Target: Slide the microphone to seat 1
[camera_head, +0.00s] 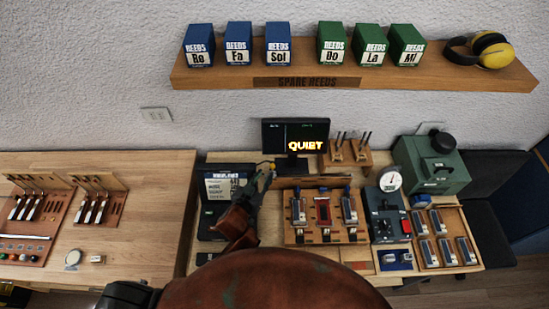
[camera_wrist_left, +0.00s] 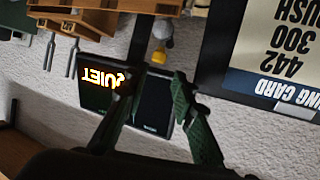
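A small yellow-topped object with a grey body, which looks like the microphone, shows in the left wrist view (camera_wrist_left: 160,38). It is beyond the fingertips, near a wooden part. In the head view a small yellow spot (camera_head: 271,165) shows beside my left gripper's tip. My left gripper (camera_head: 266,172) is over the workbench, between the card stand and the monitor. Its two green fingers (camera_wrist_left: 158,77) are apart, with nothing visible between them. I cannot make out seat 1 or its label. My right gripper is not in view.
A monitor (camera_head: 295,136) reading QUIET stands behind the bench. A dark card stand (camera_head: 212,212) is left of my gripper. A wooden fixture (camera_head: 325,234), a dark control box (camera_head: 386,222) and a green case (camera_head: 438,168) are to the right. The left table (camera_head: 150,200) has bare room.

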